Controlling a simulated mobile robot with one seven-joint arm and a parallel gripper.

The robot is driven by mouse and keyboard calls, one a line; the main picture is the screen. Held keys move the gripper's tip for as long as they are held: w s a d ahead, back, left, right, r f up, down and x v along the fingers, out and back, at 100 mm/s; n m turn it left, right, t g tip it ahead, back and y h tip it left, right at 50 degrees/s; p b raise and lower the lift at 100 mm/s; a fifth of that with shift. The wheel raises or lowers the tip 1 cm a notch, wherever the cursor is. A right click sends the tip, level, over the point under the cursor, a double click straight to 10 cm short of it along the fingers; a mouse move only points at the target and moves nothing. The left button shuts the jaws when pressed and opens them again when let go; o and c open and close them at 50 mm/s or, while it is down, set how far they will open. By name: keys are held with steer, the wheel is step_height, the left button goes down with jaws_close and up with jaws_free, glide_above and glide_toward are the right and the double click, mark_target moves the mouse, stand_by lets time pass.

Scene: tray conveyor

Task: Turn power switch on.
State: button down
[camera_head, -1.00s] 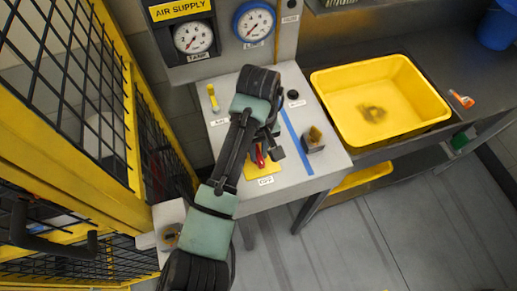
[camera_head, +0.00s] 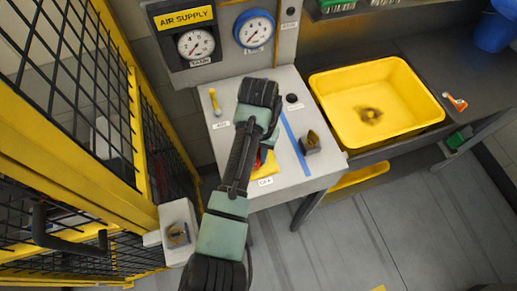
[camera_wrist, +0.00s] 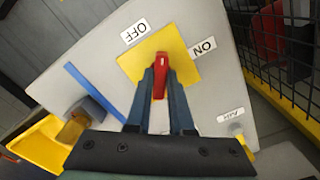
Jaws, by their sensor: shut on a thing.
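The power switch has a red handle (camera_wrist: 161,72) on a yellow plate (camera_wrist: 187,67). In the wrist view an OFF label (camera_wrist: 135,32) and an ON label (camera_wrist: 203,46) stand beside the plate, and the handle's far end points between them. My gripper (camera_wrist: 160,88) is shut on the red handle, with one finger on each side. In the head view my arm hides most of the switch; part of the yellow plate (camera_head: 265,168) shows at my arm's right side.
On the same grey panel (camera_head: 315,178) are a yellow lever (camera_head: 215,101), a blue stripe (camera_head: 295,143) and a small block with a brass-coloured knob (camera_head: 311,142). Gauges (camera_head: 196,43) stand behind. A yellow bin (camera_head: 430,112) lies right; a yellow-framed mesh fence (camera_head: 142,150) stands close on the left.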

steer(key=m+p, duration=0.2)
steer(key=m, duration=0.3)
steer(key=shift+r+m, duration=0.15)
steer(key=shift+m, duration=0.15)
steer(key=m+p, duration=0.1)
steer(key=m, duration=0.4)
stand_by(0.4)
steer(key=c, duration=0.8)
jaws_free()
step_height(320, 180, up, 13)
steer(key=p, duration=0.1)
